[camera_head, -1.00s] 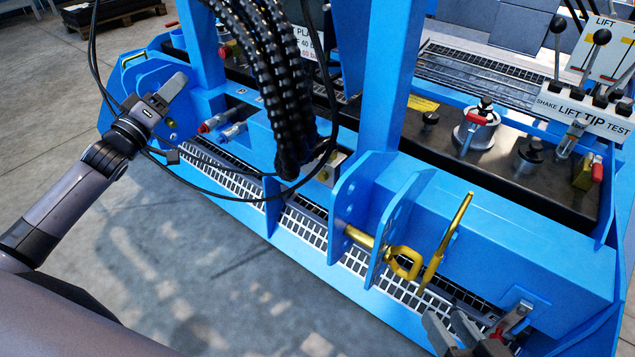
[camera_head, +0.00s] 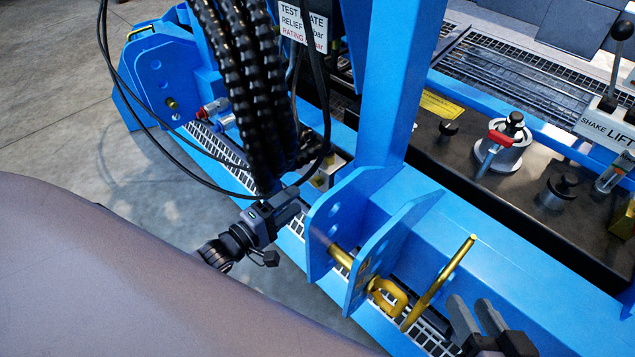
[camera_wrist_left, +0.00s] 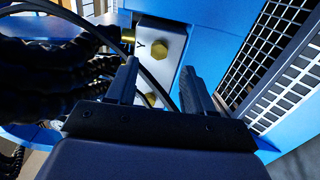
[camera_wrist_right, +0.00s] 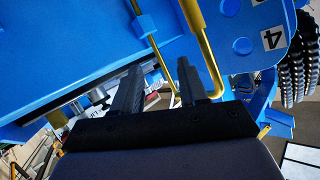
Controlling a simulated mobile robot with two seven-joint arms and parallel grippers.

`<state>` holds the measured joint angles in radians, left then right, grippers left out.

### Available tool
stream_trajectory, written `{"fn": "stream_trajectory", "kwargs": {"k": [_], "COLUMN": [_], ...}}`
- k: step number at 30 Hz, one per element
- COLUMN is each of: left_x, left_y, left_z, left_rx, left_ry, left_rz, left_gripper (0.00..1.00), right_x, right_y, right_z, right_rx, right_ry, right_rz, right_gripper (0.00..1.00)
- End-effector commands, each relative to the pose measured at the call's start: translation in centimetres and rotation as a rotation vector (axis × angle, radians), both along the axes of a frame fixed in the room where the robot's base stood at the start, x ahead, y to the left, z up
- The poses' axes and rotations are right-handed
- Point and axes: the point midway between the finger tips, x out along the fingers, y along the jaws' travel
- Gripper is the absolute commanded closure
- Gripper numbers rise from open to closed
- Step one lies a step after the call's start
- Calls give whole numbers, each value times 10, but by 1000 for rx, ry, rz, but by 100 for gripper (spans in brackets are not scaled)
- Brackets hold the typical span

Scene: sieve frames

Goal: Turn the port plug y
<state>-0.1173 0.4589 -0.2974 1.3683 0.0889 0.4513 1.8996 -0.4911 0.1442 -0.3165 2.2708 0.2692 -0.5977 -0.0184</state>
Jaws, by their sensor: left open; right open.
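A pale metal block (camera_wrist_left: 153,30) with a dark letter like a Y carries a brass hex plug (camera_wrist_left: 172,47) in the left wrist view. The letter stands beside the upper plug. My right gripper (camera_head: 478,312) is open and empty near the blue beam.
Black hoses (camera_head: 250,90) hang left of the block, with thin cables looping near my left gripper. Blue lug plates (camera_head: 385,245) with a brass pin (camera_head: 388,295) stand to its right. A brass rod (camera_head: 440,282) rises by my right gripper.

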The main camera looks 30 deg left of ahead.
Motion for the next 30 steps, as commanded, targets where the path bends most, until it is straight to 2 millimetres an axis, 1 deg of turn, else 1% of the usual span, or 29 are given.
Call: {"fn": "stream_trajectory", "kwargs": {"k": [1,4,8,12,16,24,25,26,27,29,30], "left_x": [7,22,40,54,60,61,61,61,61,61,61], "left_y": [-2,-7,-14,-18,-21,-21,-21,-21,-21,-21,-21], "left_z": [-3,-3,-3,-2,-1,0,0,0,0,0,0], "left_rx": [-1,1,0,1,2,2,2,2,2,2,2], "left_ry": [-3,-4,-5,-3,-2,-1,-1,-1,-1,-1,-1], "left_rz": [0,0,0,0,0,0,0,0,0,1,1], "left_gripper": [48,48,48,48,48,48,54,64,77,97,100], "right_x": [-1,-2,-1,-2,-2,-1,-1,-1,-1,-1,-1], "right_y": [2,11,11,4,1,0,0,0,0,0,0], "right_z": [-7,-7,-9,-8,-6,-4,-4,-4,-4,-4,-4], "right_rx": [12,51,57,24,8,4,4,4,4,4,4], "right_ry": [7,6,-15,-59,-79,-85,-85,-85,-85,-85,-85], "right_rz": [5,27,29,17,11,9,9,9,9,9,9], "right_gripper": [57,57,57,57,57,57,57,57,57,57,57]}}
